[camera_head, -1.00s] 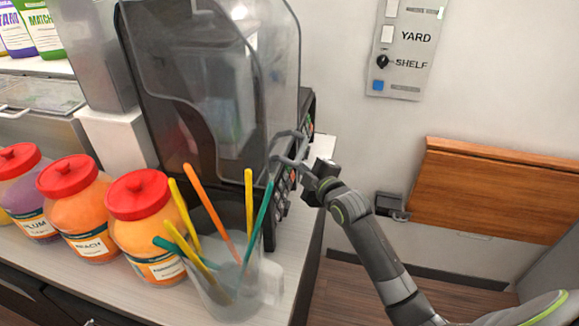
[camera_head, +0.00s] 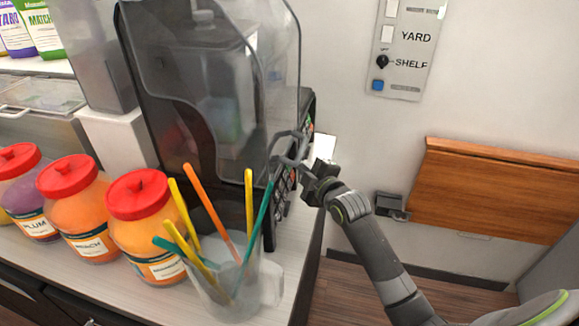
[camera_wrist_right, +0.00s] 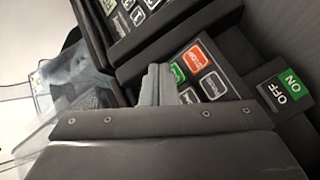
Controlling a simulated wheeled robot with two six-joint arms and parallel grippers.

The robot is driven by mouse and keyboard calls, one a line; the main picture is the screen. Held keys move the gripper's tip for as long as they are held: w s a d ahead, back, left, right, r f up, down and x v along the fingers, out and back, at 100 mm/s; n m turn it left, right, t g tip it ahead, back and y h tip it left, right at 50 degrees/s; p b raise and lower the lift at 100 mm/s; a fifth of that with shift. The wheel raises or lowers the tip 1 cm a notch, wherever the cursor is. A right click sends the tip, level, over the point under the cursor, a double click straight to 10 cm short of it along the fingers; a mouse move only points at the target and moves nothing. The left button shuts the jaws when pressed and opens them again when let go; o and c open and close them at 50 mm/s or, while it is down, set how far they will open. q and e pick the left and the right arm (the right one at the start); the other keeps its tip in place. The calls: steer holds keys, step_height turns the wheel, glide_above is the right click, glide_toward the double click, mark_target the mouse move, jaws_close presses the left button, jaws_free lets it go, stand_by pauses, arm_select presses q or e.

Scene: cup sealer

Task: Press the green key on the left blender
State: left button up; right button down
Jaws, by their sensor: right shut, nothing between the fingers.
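A dark blender (camera_head: 205,110) under a clear cover stands on the counter in the head view; its key panel (camera_head: 283,195) faces right. In the right wrist view, one key panel (camera_wrist_right: 205,72) carries a red key (camera_wrist_right: 195,54), a green key (camera_wrist_right: 178,73) and black keys. A second key panel (camera_wrist_right: 130,18) shows at the top; which blender is the left one I cannot tell. My right gripper (camera_head: 288,148) is shut and empty beside the panels. In the wrist view its fingertips (camera_wrist_right: 158,84) appear just left of the green key, which they partly hide; contact is unclear. My left gripper is out of view.
A cup of coloured straws (camera_head: 225,290) stands in front of the blender. Jars with red lids (camera_head: 140,210) stand left of it. An ON/OFF switch (camera_wrist_right: 282,92) is right of the keys. A wall panel (camera_head: 405,50) and folded wooden shelf (camera_head: 495,190) are at right.

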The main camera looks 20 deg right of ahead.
steer(key=shift+w+a+f, duration=0.15)
steer(key=shift+w+a, duration=0.05)
steer(key=shift+a, duration=0.1)
steer(key=shift+w+a+f, duration=0.1)
steer(key=shift+w+a, duration=0.1)
steer(key=shift+a, duration=0.1)
stand_by(0.7)
steer(key=shift+d, duration=0.15)
stand_by(0.3)
steer(key=shift+s+d+r, duration=0.25)
steer(key=shift+s+d, duration=0.2)
steer(key=s+d, duration=0.1)
steer(key=s+d+r+p, duration=0.1)
steer(key=d+p, duration=0.1)
steer(key=shift+s+d+r, duration=0.3)
steer(key=shift+s+d, duration=0.1)
stand_by(0.8)
